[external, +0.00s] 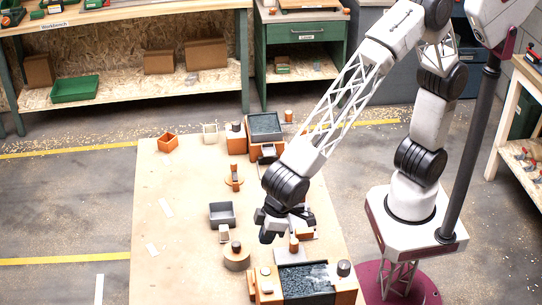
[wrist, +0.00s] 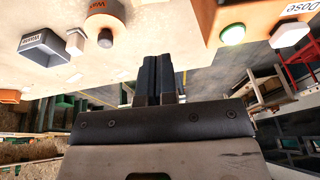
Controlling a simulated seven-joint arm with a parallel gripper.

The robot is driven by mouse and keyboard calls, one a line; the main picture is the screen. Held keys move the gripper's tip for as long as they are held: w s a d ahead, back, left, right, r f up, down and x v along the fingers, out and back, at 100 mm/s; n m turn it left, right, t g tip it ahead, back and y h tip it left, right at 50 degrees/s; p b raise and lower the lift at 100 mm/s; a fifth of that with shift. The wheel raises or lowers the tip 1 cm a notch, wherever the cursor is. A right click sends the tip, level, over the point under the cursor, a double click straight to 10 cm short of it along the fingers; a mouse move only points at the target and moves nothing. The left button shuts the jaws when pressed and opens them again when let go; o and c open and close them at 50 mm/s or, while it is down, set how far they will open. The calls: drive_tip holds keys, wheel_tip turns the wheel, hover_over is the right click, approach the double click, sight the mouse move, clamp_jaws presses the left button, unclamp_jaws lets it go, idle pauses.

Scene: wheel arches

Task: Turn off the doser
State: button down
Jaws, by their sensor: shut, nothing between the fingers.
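The doser is an orange box (wrist: 228,12) at the upper right of the wrist view, partly cut off by the frame. It carries a green-lit round button (wrist: 232,33), a white button (wrist: 288,34) and a "Dose" label (wrist: 300,8). In the external view, the orange machine (external: 268,290) at the table's front, with a bin of dark speckled material (external: 304,279), looks like the same unit. My gripper (external: 272,233) hangs above the table behind it. Its dark fingers (wrist: 159,62) are together and empty, apart from the buttons in the wrist view.
A round orange unit with a dark knob (external: 236,256) stands left of the machine. A grey bin (external: 222,215) stands behind it and reads "Waste" in the wrist view (wrist: 45,52). Another orange unit with a dark bin (external: 265,126) stands at the back. The table's left side is mostly clear.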

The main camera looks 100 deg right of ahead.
drive_tip(key=x, duration=1.2)
drive_tip(key=shift+s+a+f, duration=0.2)
drive_tip(key=shift+s+a, duration=0.05)
drive_tip(key=shift+a+f, duration=0.1)
drive_tip(key=shift+f, duration=0.55)
